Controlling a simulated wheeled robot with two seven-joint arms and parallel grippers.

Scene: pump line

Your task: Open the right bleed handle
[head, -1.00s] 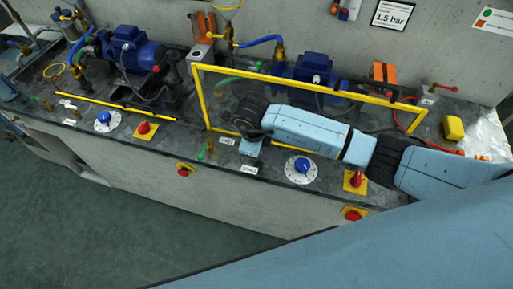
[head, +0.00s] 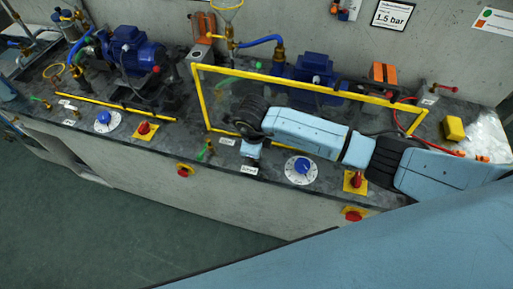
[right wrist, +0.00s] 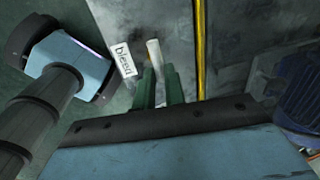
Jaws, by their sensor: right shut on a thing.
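The right bleed handle (right wrist: 154,52) shows in the right wrist view as a pale, short bar beside a white label (right wrist: 123,60) reading "bleed". My right gripper (right wrist: 159,76) has its two dark green fingers shut on the handle's near part; the bar's far end sticks out past them. In the head view my right arm reaches in from the right and its wrist hangs over the bench's front part. The right gripper's fingers and the handle are hidden there below the wrist, near a white label (head: 249,170). My left gripper is not in view.
A yellow frame (head: 307,84) stands behind and beside my right wrist. A blue knob on a white dial (head: 301,169), a red switch on yellow (head: 355,181) and a green handle (head: 205,149) are close by. Blue pumps (head: 314,67) stand at the back.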

